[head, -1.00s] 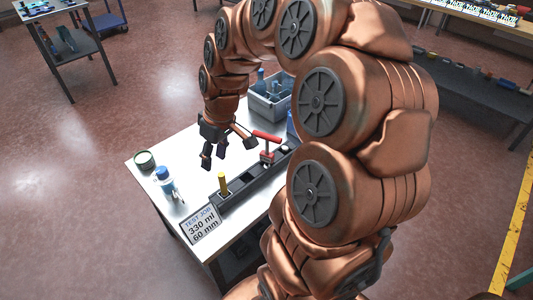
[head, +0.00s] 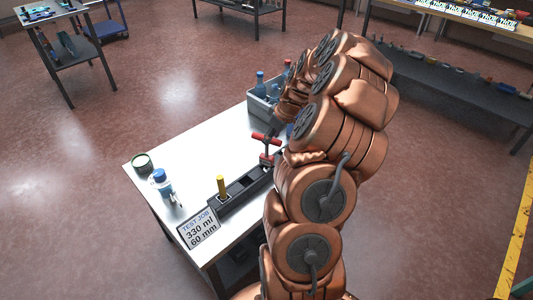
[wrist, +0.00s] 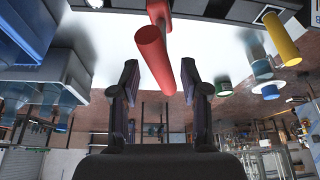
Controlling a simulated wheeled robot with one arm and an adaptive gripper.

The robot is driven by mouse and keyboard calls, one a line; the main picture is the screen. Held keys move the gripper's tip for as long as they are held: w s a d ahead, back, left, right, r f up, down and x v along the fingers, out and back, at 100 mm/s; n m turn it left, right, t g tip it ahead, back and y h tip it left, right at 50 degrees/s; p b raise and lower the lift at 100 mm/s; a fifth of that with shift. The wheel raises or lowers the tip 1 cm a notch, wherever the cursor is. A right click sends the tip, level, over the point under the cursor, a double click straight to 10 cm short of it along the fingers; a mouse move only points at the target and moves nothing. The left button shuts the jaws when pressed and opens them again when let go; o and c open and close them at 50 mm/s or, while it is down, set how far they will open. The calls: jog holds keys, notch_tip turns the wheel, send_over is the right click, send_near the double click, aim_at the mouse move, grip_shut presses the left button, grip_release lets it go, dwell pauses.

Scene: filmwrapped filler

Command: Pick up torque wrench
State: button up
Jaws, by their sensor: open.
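A red T-handled tool (head: 262,137), which looks like the torque wrench, stands upright in a black rack (head: 238,193) on the white table. In the wrist view its red bar (wrist: 155,52) points toward the camera and reaches between the fingertips. My gripper (wrist: 162,66) is open, one finger on each side of the bar. A gap shows on both sides. In the head view my arm hides most of the gripper. A yellow-handled tool (head: 221,186) stands nearer the rack's front end and shows at right in the wrist view (wrist: 280,38).
A grey crate (head: 262,108) with blue bottles stands at the table's back. A blue-capped bottle (head: 163,182), a dark round tin (head: 141,162) and a sign (head: 199,229) are at the left and front.

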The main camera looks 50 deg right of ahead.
aim_at(267, 156)
jog(key=shift+p+x, duration=0.6)
jog(key=shift+x, duration=2.4)
grip_shut()
